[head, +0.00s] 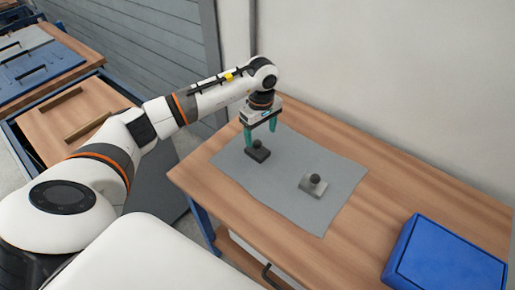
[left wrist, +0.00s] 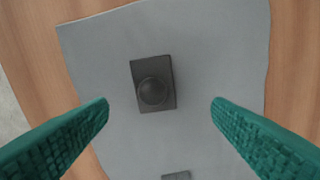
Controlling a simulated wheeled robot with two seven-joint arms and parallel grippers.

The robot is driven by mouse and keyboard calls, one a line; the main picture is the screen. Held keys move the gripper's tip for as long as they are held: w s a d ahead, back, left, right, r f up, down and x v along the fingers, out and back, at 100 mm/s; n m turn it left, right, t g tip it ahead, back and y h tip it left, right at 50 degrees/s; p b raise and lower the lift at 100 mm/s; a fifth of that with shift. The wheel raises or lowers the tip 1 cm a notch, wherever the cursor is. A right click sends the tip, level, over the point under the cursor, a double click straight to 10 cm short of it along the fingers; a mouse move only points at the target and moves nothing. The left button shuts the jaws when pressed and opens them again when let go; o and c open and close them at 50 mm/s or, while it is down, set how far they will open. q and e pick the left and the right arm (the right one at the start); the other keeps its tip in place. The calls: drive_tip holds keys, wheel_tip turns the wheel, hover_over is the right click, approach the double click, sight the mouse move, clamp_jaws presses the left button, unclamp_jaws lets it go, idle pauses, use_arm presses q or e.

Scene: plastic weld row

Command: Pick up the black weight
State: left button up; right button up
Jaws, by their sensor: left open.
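The black weight (head: 258,152) is a dark block with a round knob on top. It sits on the grey mat (head: 240,175) towards its left side. In the left wrist view the black weight (left wrist: 152,84) lies ahead of and between the two green fingertips, apart from both. My left gripper (head: 261,132) is open and empty, above and close to the black weight; its fingers also show in the left wrist view (left wrist: 160,103). My right gripper is not in view.
A lighter grey weight (head: 315,185) with a dark knob stands on the mat to the right. A blue box (head: 446,257) sits at the table's right front. A wall rises behind the table.

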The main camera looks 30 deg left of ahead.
sight(258, 140)
use_arm(q)
drive_tip(key=f, duration=0.1)
drive_tip(key=f+p, duration=0.1)
drive_tip(key=f, duration=0.3)
drive_tip(key=shift+s+a+f+p, duration=0.25)
drive_tip(key=shift+s+a+p, duration=0.05)
drive_tip(key=shift+s+a, duration=0.05)
drive_tip(key=shift+f, duration=0.3)
drive_tip(key=shift+w+r, duration=0.1)
drive_tip(key=shift+w, duration=0.05)
clamp_jaws()
